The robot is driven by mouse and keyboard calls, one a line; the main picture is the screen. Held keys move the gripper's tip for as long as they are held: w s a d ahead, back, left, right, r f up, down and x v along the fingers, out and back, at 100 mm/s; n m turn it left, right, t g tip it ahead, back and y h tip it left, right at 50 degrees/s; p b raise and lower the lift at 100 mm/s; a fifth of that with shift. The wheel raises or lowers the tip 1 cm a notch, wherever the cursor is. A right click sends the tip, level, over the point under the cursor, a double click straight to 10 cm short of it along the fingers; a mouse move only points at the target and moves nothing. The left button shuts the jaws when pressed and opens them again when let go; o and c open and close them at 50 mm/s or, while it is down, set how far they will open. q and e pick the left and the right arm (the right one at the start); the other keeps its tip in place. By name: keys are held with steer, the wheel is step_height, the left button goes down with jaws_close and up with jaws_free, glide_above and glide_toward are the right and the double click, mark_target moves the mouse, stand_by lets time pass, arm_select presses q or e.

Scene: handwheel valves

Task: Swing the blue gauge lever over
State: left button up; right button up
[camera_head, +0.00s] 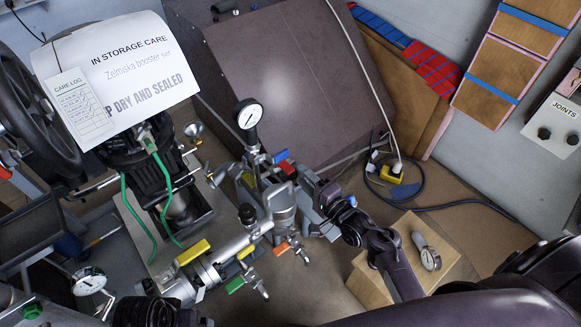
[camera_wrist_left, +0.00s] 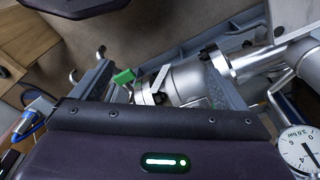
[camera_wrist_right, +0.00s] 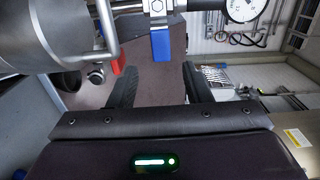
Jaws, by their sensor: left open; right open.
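The blue lever (camera_head: 281,156) sits on the valve just below the round white-faced gauge (camera_head: 248,115). In the right wrist view the blue lever (camera_wrist_right: 161,45) hangs down from its fitting, with the gauge (camera_wrist_right: 243,6) to its right. My right gripper (camera_wrist_right: 159,72) is open and empty, and the lever shows centred between its fingertips with no visible contact. In the head view my right gripper (camera_head: 300,180) is beside the red lever (camera_head: 286,167), close to the blue one. My left gripper (camera_wrist_left: 165,65) is open over the lower pipework, with a green lever (camera_wrist_left: 123,77) near its left finger.
Yellow levers (camera_head: 193,252), an orange lever (camera_head: 280,249) and pipework crowd the area below. A large brown panel (camera_head: 300,75) rises behind. A black handwheel (camera_head: 35,120) and a paper sign (camera_head: 120,70) are at left.

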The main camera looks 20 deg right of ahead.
mark_target(283, 157)
steer(key=b+x, duration=0.6)
steer(key=x, duration=0.2)
steer(key=shift+w+a+f+b, duration=0.1)
steer(key=shift+w+f+b, duration=0.15)
steer(key=shift+b, duration=0.15)
arm_select(q)
steer(key=w+d+f+m+t+h, duration=0.1)
steer(key=w+d+t+h, duration=0.1)
steer(key=d, duration=0.5)
steer(key=shift+w+d+f+m+t+h+p, duration=0.25)
steer(key=shift+w+t+h+p, duration=0.2)
steer(key=shift+t, duration=0.65)
arm_select(e)
steer(key=shift+r, duration=0.35)
arm_select(q)
steer(key=shift+r, duration=0.1)
arm_select(e)
steer(key=shift+w, duration=0.1)
arm_select(q)
steer(key=shift+a, duration=0.1)
arm_select(e)
steer(key=shift+f, duration=0.1)
steer(key=c, duration=0.8)
